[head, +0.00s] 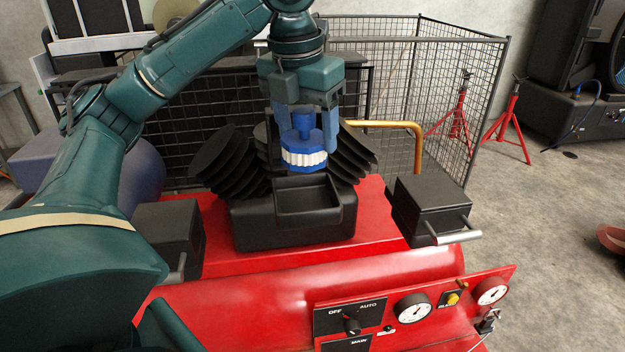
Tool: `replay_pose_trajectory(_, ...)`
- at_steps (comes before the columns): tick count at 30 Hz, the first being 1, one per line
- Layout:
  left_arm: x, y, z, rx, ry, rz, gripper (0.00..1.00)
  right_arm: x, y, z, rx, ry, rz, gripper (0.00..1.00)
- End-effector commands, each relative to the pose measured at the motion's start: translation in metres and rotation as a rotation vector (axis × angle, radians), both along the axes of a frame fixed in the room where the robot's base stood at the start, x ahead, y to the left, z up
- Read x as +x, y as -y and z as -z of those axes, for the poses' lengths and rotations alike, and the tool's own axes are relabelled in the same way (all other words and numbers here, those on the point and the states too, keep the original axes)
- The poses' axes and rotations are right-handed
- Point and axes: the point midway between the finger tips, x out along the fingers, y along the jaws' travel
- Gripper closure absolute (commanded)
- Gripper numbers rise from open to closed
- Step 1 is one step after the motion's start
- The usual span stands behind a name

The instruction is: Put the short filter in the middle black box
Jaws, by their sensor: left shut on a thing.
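A short blue and white filter (304,158) hangs upright between the fingers of my left gripper (307,130), which is shut on its blue upper part. The filter is above and slightly behind the middle black box (292,228). That box has an open square recess in its top and stands on the red machine. The filter appears apart from the box, with its lower edge near the back rim of the recess. My right gripper is not in view.
Black boxes stand to the left (168,238) and right (432,206), each with a metal handle. Black finned parts (228,160) rise behind the middle box. The red machine (300,285) carries a gauge panel in front. A mesh cage (440,90) stands behind.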

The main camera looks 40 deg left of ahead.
Motion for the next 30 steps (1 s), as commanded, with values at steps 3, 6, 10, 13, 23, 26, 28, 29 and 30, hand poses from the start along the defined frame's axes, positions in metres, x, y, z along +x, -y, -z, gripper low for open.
replay_pose_trajectory(3,-0.001,0.0,0.018,0.0,-0.007,0.0,0.58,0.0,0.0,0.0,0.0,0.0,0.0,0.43)
replay_pose_trajectory(6,0.0,0.0,0.029,0.0,-0.006,0.0,0.58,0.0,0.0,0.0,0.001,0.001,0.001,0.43)
replay_pose_trajectory(10,-0.001,-0.001,0.039,0.0,-0.003,-0.002,0.58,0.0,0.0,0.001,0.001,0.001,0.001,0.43)
replay_pose_trajectory(13,0.0,-0.001,0.046,0.001,0.0,-0.002,0.58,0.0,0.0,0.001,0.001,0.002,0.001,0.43)
replay_pose_trajectory(23,-0.001,-0.001,0.083,0.001,-0.001,-0.002,0.58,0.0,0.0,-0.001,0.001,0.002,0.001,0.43)
replay_pose_trajectory(26,0.0,0.0,0.084,0.0,0.001,-0.001,0.58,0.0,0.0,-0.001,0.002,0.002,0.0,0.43)
replay_pose_trajectory(28,0.0,0.0,0.084,0.0,0.001,-0.002,0.58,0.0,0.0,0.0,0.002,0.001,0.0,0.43)
replay_pose_trajectory(29,0.0,0.0,0.084,0.0,0.001,-0.002,0.58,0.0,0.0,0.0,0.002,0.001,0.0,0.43)
replay_pose_trajectory(30,0.0,0.0,0.084,0.0,0.001,-0.002,0.58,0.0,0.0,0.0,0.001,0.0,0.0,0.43)
